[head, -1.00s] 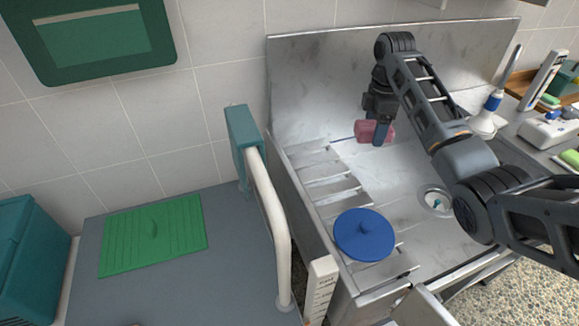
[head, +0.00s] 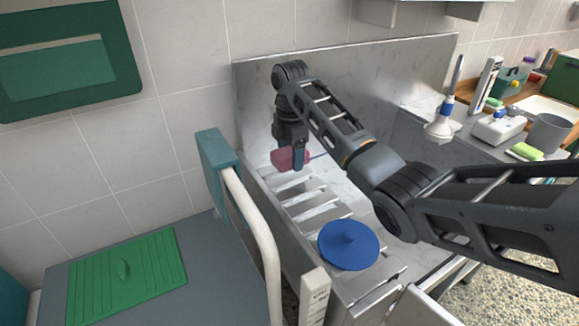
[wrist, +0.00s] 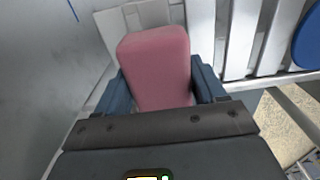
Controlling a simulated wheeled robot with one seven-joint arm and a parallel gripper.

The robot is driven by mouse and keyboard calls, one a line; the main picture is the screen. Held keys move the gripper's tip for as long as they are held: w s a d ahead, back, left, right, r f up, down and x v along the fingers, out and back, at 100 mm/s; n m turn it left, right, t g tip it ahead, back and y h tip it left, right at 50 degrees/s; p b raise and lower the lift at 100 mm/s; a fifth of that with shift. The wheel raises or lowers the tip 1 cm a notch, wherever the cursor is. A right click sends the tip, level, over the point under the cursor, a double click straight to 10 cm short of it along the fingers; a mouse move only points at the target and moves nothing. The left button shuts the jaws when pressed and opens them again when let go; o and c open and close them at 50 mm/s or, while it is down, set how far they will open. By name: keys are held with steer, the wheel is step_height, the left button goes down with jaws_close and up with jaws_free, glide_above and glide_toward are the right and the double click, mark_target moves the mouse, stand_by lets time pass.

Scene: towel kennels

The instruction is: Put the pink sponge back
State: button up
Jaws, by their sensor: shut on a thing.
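The pink sponge (head: 287,159) is in my gripper (head: 298,160), over the back end of the metal slats by the sink's back wall. In the wrist view the sponge (wrist: 157,62) stands between the two blue-grey fingers of my gripper (wrist: 165,90), which are shut on its sides. White slats show behind and to the right of it. The frames do not clearly show whether the sponge's lower end touches anything.
A blue round lid (head: 348,245) lies on the front slats (head: 316,213). A white rail with a teal end (head: 217,150) stands left of the sink. A green ridged mat (head: 128,275) lies on the grey surface at left. A white-and-blue brush (head: 441,125) stands at right.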

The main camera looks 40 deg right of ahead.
mark_target(290, 176)
steer(key=shift+a+f+p, duration=0.1)
steer(key=shift+f+p, duration=0.25)
steer(key=shift+f, duration=1.75)
steer(key=shift+f, duration=0.1)
steer(key=o, duration=1)
step_height(290, 176, up, 12)
steer(key=shift+w+r+p, duration=0.1)
steer(key=shift+r+p, duration=0.05)
steer(key=shift+p, duration=0.6)
